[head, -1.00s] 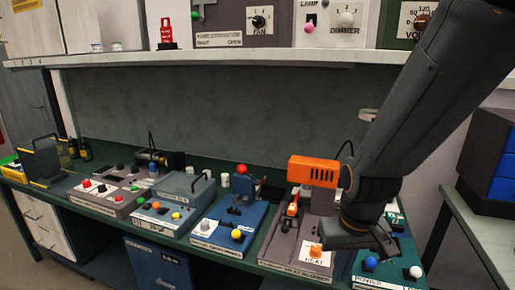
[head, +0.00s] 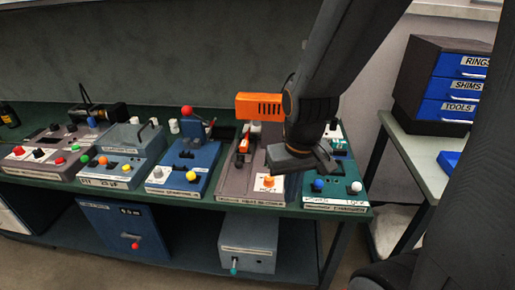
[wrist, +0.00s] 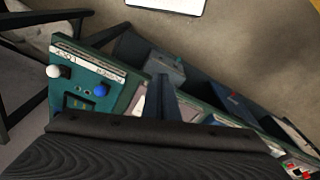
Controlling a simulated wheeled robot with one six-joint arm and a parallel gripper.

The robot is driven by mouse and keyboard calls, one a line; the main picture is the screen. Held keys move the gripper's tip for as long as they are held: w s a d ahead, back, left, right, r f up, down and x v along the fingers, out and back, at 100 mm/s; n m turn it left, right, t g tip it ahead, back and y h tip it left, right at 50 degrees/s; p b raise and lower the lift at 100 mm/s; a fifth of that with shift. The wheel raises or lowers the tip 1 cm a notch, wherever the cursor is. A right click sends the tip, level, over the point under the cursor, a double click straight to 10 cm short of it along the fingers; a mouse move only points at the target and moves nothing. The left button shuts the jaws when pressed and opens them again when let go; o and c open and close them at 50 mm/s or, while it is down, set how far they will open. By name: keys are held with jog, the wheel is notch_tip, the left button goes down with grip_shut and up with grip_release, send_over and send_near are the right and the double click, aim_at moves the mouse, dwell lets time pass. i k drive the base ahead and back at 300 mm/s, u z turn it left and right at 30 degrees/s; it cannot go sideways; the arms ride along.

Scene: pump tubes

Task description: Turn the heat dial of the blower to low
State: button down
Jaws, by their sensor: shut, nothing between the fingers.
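The blower is an orange box (head: 262,105) on a grey-brown base (head: 237,183) in the head view. An orange dial (head: 268,182) with a white label (head: 266,191) sits at the base's front; the label is too small to read surely. My gripper (head: 300,160) hangs just right of and behind this dial in the head view, apart from it in the picture; how far above it I cannot tell. In the wrist view my gripper (wrist: 162,95) shows as one narrow dark bar, shut and empty. The orange dial is not visible there.
Right of the blower stands a green unit with a blue knob (head: 318,185) and a white knob (head: 356,187). A blue unit (head: 183,168) stands left. A grey box (head: 248,240) sits on the lower shelf. A drawer cabinet (head: 440,85) stands at right.

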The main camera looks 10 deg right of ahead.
aim_at(269, 181)
jog(key=u, duration=0.45)
jog(key=k, duration=1.1)
jog(key=z, duration=0.7)
jog(key=i, duration=1.25)
jog(key=z, duration=0.15)
